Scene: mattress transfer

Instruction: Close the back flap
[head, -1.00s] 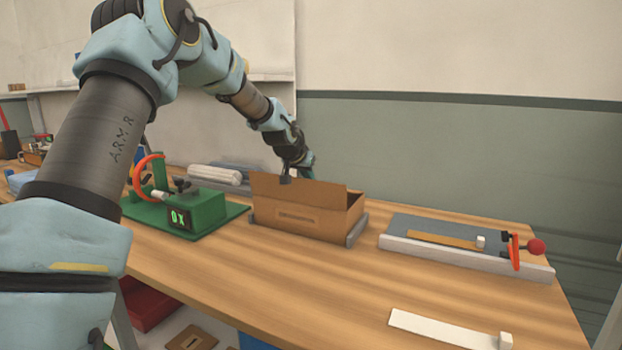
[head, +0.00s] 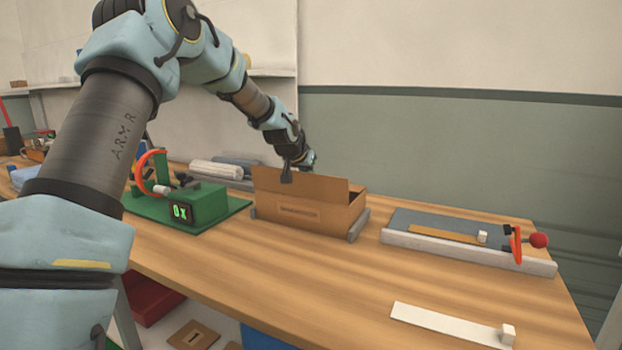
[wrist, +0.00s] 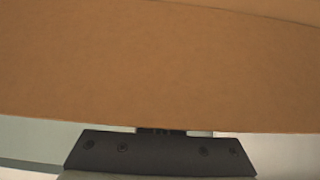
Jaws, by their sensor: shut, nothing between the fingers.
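The brown cardboard box (head: 300,222) stands on the wooden table. Its near flap (head: 320,188) stands upright and hides much of the box top. I cannot clearly make out the back flap in the head view. In the wrist view a brown cardboard panel (wrist: 160,65) fills most of the picture just beyond my gripper (wrist: 162,131). Whether they touch, and which flap this is, I cannot tell.
A green fixture (head: 207,200) with a display stands left of the box. A grey fixture (head: 440,222) with a red knob is to the right. A white strip (head: 440,320) lies near the front edge. The table in front of the box is clear.

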